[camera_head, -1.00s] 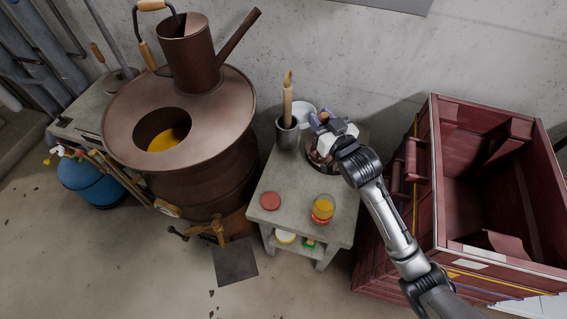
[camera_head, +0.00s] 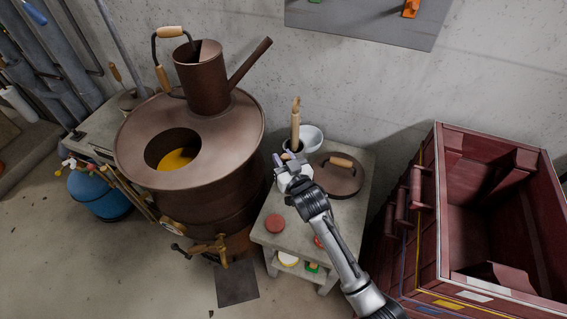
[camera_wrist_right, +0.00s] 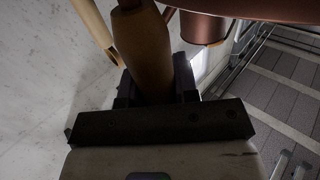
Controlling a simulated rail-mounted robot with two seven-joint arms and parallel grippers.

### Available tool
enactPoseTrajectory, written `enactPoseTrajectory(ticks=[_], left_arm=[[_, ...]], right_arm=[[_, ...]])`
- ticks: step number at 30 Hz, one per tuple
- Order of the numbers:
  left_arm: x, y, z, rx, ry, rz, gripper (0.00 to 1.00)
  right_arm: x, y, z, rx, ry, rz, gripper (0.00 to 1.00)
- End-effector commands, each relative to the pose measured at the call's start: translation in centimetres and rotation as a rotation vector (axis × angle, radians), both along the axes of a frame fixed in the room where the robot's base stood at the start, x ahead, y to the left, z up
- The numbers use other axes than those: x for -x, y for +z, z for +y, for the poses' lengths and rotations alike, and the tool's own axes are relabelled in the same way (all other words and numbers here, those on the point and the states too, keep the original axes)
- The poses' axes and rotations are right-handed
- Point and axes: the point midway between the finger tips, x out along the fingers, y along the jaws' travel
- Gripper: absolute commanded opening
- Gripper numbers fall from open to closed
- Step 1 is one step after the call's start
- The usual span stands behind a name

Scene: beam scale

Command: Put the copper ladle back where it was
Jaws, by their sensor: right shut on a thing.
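My right gripper (camera_head: 285,161) is in front of the dark crock on the small stone table. In the right wrist view its jaws are shut on a thick wooden handle (camera_wrist_right: 143,45), which looks like the copper ladle's. I cannot make out the ladle's bowl for certain. Wooden handles (camera_head: 295,122) stand up at the crock (camera_head: 287,151), whose body is mostly hidden by the gripper. Another wooden stick (camera_wrist_right: 95,33) shows beside the held handle in the wrist view. My left gripper is not in view.
A brown lid with a wooden grip (camera_head: 335,181) lies on the stone table (camera_head: 300,236), near a white bowl (camera_head: 312,137) and a red disc (camera_head: 275,223). A copper boiler (camera_head: 235,135) stands left. A red crate (camera_head: 435,215) stands right. My forearm partly covers the table.

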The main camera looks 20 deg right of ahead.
Motion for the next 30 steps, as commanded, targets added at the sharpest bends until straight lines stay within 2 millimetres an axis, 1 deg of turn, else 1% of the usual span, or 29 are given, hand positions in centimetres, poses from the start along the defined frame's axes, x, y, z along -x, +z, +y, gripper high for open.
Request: enactPoseTrajectory(ticks=[1, 3, 6, 20, 21, 28, 30], left_arm=[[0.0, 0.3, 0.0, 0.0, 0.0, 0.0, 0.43], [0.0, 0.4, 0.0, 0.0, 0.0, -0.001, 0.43], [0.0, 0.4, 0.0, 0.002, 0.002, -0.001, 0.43], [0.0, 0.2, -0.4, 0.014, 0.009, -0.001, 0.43], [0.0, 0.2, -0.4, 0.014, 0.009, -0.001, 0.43], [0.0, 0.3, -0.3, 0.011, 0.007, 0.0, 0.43], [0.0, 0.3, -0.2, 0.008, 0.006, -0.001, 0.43]], right_arm=[[0.1, -0.7, 0.0, 0.0, 0.0, 0.004, 0.02], [0.0, -1.5, 0.0, 0.0, 0.0, 0.003, 0.02], [0.0, -2.3, 0.0, -0.001, 0.0, 0.001, 0.02], [0.0, -2.9, 0.0, -0.001, 0.0, 0.0, 0.02], [0.0, -2.9, 0.0, -0.001, 0.0, 0.001, 0.3], [0.0, -2.9, 0.0, -0.001, 0.0, 0.001, 0.52], [0.0, -2.9, 0.0, -0.001, 0.0, 0.001, 0.54]])
